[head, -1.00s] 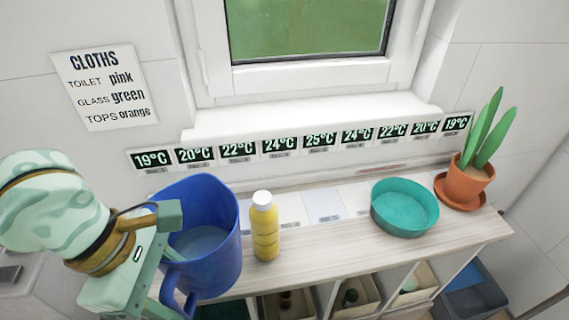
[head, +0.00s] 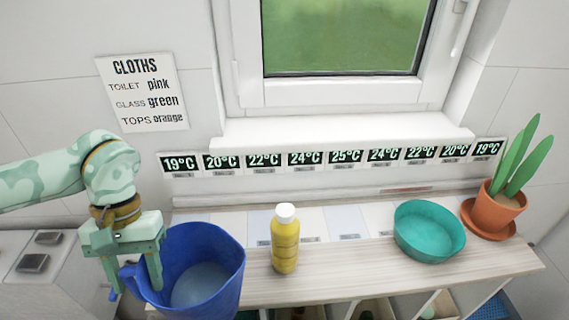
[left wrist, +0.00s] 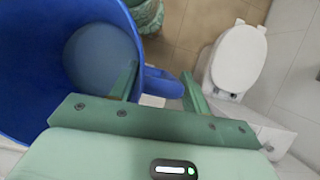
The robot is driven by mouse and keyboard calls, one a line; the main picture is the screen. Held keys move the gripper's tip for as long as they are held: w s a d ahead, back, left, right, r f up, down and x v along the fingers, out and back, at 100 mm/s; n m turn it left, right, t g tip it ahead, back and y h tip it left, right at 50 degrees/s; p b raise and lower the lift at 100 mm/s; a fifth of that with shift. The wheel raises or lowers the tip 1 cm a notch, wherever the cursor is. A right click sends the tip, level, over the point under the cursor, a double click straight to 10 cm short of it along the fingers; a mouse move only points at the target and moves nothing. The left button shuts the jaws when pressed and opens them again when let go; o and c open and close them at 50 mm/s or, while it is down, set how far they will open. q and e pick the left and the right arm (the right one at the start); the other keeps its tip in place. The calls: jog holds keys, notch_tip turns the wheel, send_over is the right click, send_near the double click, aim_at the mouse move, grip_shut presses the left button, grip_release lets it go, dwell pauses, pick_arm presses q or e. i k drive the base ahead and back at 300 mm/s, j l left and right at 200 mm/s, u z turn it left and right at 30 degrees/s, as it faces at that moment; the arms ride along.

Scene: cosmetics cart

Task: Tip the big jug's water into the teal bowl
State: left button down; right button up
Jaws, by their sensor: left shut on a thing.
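The big blue jug (head: 222,262) is at the left end of the cart top in the head view, with pale water (head: 200,284) inside. My left gripper (head: 134,282) is shut on the jug, with one finger inside the rim and one outside near the handle. The left wrist view shows the jug (left wrist: 28,70) and my left gripper's fingers (left wrist: 160,88) on either side of its wall and handle. The teal bowl (head: 430,232) stands upright on the right part of the cart top and looks empty. My right gripper is not in view.
A yellow bottle (head: 285,240) stands between jug and bowl. A potted plant (head: 497,208) on an orange saucer stands right of the bowl. The wall and window ledge (head: 345,132) close off the back. Bare wood (head: 345,270) lies between bottle and bowl.

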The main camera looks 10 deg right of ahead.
aim_at(428, 232)
jog(key=k+l, duration=0.1)
jog(key=l, duration=0.25)
jog(key=k+l+z, duration=0.15)
jog(key=l, duration=0.25)
jog(key=k+l, duration=0.1)
jog(key=l, duration=0.25)
jog(key=k+l+z, duration=0.15)
jog(key=l, duration=0.25)
jog(key=i+j, duration=0.05)
